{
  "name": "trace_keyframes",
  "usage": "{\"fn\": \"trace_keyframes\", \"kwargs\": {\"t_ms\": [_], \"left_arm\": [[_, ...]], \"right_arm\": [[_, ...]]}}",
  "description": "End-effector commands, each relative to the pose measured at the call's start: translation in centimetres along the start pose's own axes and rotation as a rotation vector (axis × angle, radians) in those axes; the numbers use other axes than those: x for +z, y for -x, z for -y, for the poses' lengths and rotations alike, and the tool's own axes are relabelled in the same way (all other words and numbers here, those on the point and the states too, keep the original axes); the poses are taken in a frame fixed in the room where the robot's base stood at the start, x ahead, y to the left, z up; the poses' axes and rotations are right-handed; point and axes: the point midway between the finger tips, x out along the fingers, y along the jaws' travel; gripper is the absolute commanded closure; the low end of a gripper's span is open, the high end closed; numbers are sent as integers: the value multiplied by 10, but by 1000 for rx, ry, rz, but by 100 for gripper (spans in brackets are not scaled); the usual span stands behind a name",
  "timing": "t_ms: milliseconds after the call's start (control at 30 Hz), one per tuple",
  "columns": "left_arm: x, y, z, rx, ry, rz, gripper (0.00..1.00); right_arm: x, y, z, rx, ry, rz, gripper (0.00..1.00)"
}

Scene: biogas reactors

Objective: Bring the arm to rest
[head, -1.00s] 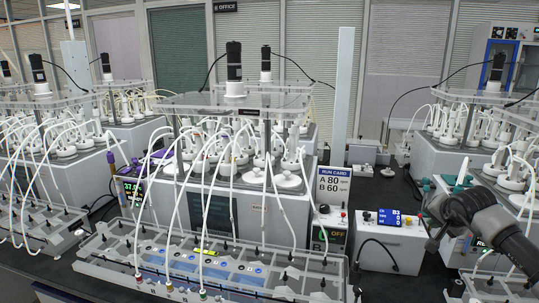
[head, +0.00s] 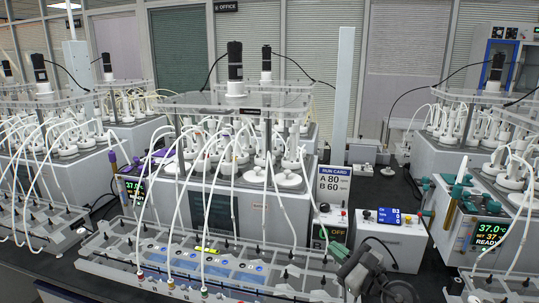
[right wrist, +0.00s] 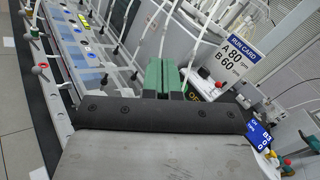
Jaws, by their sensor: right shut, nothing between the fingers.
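My right gripper (head: 340,251) is low in the head view, in front of the control box with the OFF display. Its dark wrist runs down to the bottom edge. In the right wrist view its green fingers (right wrist: 163,77) are together, with nothing between them. My left gripper is in neither view.
A box with a blue display (head: 389,216) is to the right. Bare dark bench (head: 425,285) shows at lower right.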

Motion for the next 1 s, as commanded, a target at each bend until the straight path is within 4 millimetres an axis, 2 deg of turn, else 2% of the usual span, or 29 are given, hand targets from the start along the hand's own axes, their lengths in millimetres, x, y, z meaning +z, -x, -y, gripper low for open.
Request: {"fn": "trace_keyframes", "kwargs": {"t_ms": [33,100,167,200,267,300,400,500,633,667,1000], "left_arm": [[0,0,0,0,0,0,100],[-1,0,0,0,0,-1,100],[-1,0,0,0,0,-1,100],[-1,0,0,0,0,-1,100],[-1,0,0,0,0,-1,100],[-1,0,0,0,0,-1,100],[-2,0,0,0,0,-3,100],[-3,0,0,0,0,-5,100],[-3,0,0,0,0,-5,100],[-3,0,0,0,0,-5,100],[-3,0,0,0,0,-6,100]], "right_arm": [[7,12,-14,-101,-278,74,100],[10,33,-20,-259,-666,158,100],[2,57,-22,-410,-994,214,100],[-7,75,-25,-517,-1211,246,100],[-26,106,-34,-695,-1522,282,100],[-40,128,-44,-826,-1720,302,100],[-71,184,-78,-1167,-2136,334,100],[-85,224,-112,-1448,-2381,347,100],[-91,263,-149,-1745,-2559,348,100],[-91,270,-157,1768,2532,-340,100],[-70,337,-229,1744,1937,-222,100]]}}
